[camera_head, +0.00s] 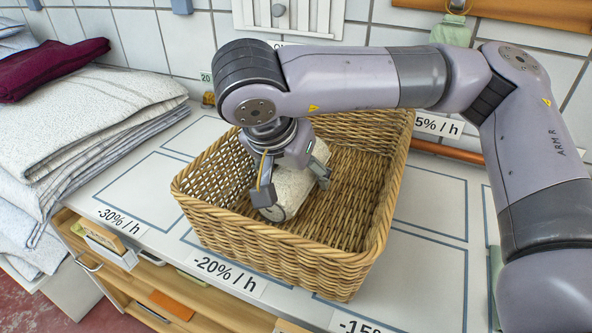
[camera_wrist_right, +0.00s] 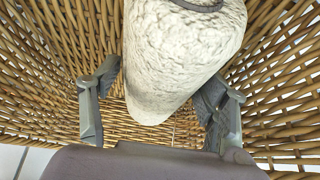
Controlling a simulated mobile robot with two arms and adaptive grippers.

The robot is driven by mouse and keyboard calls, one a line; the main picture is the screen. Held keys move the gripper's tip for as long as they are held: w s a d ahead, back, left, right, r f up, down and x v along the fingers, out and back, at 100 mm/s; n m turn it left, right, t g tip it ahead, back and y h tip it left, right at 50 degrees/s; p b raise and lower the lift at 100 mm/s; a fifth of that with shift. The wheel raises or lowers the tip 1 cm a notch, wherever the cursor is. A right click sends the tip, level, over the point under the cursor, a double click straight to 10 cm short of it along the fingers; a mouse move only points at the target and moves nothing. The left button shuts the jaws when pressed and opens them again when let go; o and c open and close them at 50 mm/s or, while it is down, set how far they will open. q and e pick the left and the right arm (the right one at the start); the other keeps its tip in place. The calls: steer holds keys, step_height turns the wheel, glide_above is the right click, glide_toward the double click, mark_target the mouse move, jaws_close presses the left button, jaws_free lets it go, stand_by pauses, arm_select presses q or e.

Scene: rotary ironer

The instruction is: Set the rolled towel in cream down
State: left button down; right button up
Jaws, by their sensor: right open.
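The cream rolled towel (camera_head: 291,192) lies inside the wicker basket (camera_head: 283,258), toward its left side. It also shows large in the right wrist view (camera_wrist_right: 178,55), with the basket's weave behind and around it. My right gripper (camera_head: 293,186) is down in the basket over the towel. Its two fingers are spread, one on either side of the towel's end, as the right wrist view (camera_wrist_right: 158,112) shows. The wrist hides part of the towel in the head view. My left gripper is not in view.
The basket stands on a white counter with outlined areas and percent labels. Folded sheets (camera_head: 75,120) with a dark red cloth (camera_head: 48,68) on top are stacked at the left. A tiled wall closes off the back. The counter (camera_head: 437,275) is clear right of the basket.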

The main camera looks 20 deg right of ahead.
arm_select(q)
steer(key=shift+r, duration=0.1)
arm_select(e)
steer(key=shift+r, duration=0.1)
steer(key=shift+a+r, duration=0.15)
steer(key=shift+r, duration=0.15)
steer(key=p+v, duration=0.2)
steer(key=v, duration=0.8)
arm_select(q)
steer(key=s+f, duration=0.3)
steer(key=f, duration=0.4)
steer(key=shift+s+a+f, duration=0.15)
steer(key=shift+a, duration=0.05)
arm_select(e)
steer(key=shift+s+a+r, duration=0.25)
steer(key=shift+s+r, duration=0.1)
steer(key=shift+r, duration=0.2)
